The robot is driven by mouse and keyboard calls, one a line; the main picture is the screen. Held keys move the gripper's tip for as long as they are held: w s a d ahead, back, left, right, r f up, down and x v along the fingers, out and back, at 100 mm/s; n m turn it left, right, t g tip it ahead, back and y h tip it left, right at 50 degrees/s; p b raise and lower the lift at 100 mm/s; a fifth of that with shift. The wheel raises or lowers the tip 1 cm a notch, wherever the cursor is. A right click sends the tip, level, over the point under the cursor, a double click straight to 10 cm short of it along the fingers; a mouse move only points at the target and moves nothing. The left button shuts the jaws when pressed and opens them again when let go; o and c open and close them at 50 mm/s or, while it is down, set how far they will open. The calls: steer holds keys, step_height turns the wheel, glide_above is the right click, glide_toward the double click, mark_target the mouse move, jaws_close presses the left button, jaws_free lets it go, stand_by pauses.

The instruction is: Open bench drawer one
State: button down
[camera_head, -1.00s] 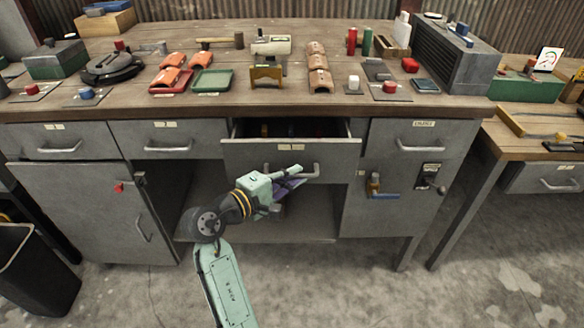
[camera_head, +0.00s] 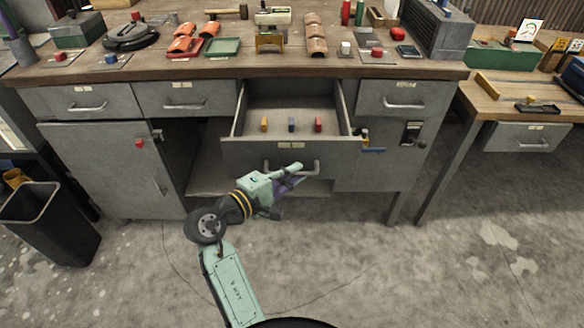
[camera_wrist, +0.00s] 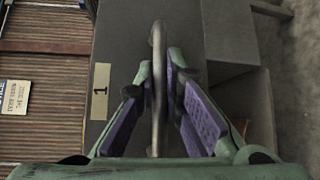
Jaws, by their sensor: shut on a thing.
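Bench drawer one (camera_head: 240,152) is the grey drawer in the middle of the bench, pulled far out. Its front carries a pale label with a "1" (camera_wrist: 100,92), seen in the wrist view. My gripper (camera_head: 296,178) is at the drawer's front, shut on the metal bar handle (camera_wrist: 157,40). In the wrist view the handle runs between the two purple finger pads (camera_wrist: 173,75).
Closed drawers flank it at left (camera_head: 170,100) and right (camera_head: 405,98). A cabinet door (camera_head: 95,165) and an open shelf space lie below. The bench top (camera_head: 230,72) holds many items. A black bin (camera_head: 55,225) stands at left. The floor in front is clear.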

steer(key=shift+s, duration=0.15)
steer(key=c, duration=1.7)
jaws_free()
steer(key=shift+a, duration=0.1)
steer(key=v, duration=1.2)
